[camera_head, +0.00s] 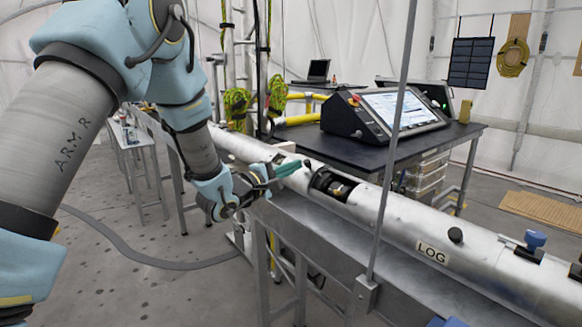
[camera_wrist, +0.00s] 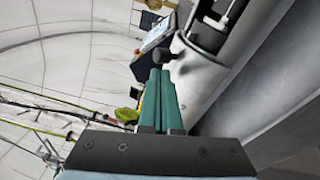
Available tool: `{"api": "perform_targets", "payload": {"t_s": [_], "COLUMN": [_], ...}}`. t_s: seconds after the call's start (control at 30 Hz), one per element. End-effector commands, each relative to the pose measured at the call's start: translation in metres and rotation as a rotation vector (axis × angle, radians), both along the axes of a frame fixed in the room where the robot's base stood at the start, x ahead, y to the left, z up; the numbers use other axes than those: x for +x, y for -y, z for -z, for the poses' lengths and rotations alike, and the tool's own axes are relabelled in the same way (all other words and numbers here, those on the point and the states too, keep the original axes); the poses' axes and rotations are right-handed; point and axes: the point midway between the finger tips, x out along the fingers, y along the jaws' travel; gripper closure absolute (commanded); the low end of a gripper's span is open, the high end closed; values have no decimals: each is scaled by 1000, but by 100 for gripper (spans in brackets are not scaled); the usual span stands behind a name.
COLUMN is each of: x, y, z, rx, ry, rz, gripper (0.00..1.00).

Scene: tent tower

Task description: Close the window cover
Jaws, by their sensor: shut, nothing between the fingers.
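A long silver tube (camera_head: 400,225) runs across the view and has a dark window opening (camera_head: 333,185) in it, with metal parts showing inside. In the wrist view the opening (camera_wrist: 208,38) is at the top right. The cover is not clearly distinct from the tube. A small black knob (camera_head: 307,163) stands beside the opening, perhaps the cover's handle; it also shows in the wrist view (camera_wrist: 170,55). My gripper (camera_head: 298,167) is shut and empty, its teal fingers over the tube left of the opening. In the wrist view the fingertips (camera_wrist: 160,72) are close to the knob; I cannot tell whether they touch.
A thin grey upright pole (camera_head: 393,140) stands in front of the tube, right of the opening. Behind is a dark table (camera_head: 300,135) with a console screen (camera_head: 402,108). Another black knob (camera_head: 455,235) and a blue knob (camera_head: 535,239) sit farther right on the tube.

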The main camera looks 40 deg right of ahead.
Motion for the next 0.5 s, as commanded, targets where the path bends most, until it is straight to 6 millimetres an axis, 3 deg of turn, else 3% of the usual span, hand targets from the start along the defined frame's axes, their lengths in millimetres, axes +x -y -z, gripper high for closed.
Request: {"api": "perform_targets", "payload": {"t_s": [0.17,0.5], "x": [-16,-109], "y": [0,-6], "z": [1,1], "rx": [-3,-3], "ry": [-4,-2], "rz": [2,5], "gripper": [100,100]}}
